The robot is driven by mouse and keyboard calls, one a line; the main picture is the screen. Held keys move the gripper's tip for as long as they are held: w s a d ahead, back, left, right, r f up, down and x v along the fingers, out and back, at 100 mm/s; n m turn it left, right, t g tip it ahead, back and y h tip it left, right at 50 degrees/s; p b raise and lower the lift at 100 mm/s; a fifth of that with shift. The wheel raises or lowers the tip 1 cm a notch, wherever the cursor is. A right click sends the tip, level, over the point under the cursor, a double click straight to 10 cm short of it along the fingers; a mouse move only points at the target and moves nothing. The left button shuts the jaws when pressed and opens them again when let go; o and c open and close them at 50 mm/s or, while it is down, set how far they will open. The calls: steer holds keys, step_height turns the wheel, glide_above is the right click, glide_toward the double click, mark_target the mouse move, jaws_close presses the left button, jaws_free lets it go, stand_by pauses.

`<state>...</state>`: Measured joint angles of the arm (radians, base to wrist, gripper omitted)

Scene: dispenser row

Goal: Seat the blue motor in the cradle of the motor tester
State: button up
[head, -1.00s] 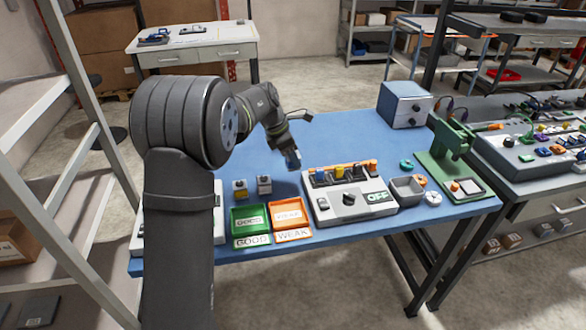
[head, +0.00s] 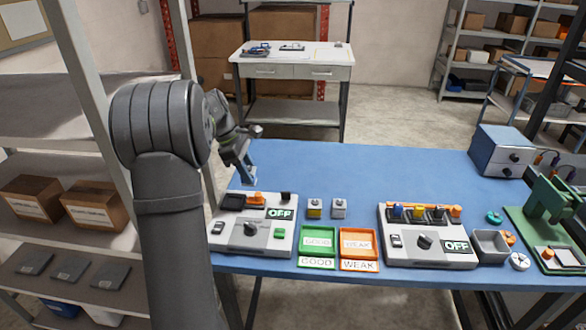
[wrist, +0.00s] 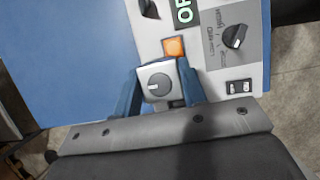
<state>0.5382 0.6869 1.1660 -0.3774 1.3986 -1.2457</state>
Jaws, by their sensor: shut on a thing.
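My gripper (head: 249,178) is at the back left of the blue table, over the back of the left grey unit, which I take to be the motor tester (head: 268,240). In the wrist view its blue fingers (wrist: 158,98) are shut on a motor (wrist: 157,80) with a silver square top and a grey disc. The motor's blue body is hardly visible between the fingers. The tester (wrist: 211,75) shows an orange block, a dark knob and an OFF display. The dark cradle (head: 232,201) lies near the tester's back left. I cannot tell whether the motor touches it.
Yellow-banded (head: 315,208) and grey (head: 339,208) motors stand right of the tester. Green GOOD (head: 318,253) and orange WEAK (head: 359,262) trays lie in front. Another grey unit (head: 427,258) with coloured pieces stands further right. The table's back middle is clear.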

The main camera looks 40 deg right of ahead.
steer(key=shift+w+a+f, duration=0.35)
steer(key=shift+a+f, duration=0.5)
steer(key=shift+f, duration=0.05)
steer(key=shift+w+a+f, duration=0.4)
steer(key=shift+a+f, duration=0.4)
steer(key=shift+f, duration=0.1)
steer(key=shift+w+a+f, duration=0.35)
steer(key=shift+a+f, duration=0.5)
steer(key=shift+f, duration=0.05)
steer(key=shift+f, duration=0.45)
steer(key=o, duration=1.2)
steer(key=shift+o, duration=0.7)
steer(key=shift+o, duration=1.2)
steer(key=shift+r, duration=0.15)
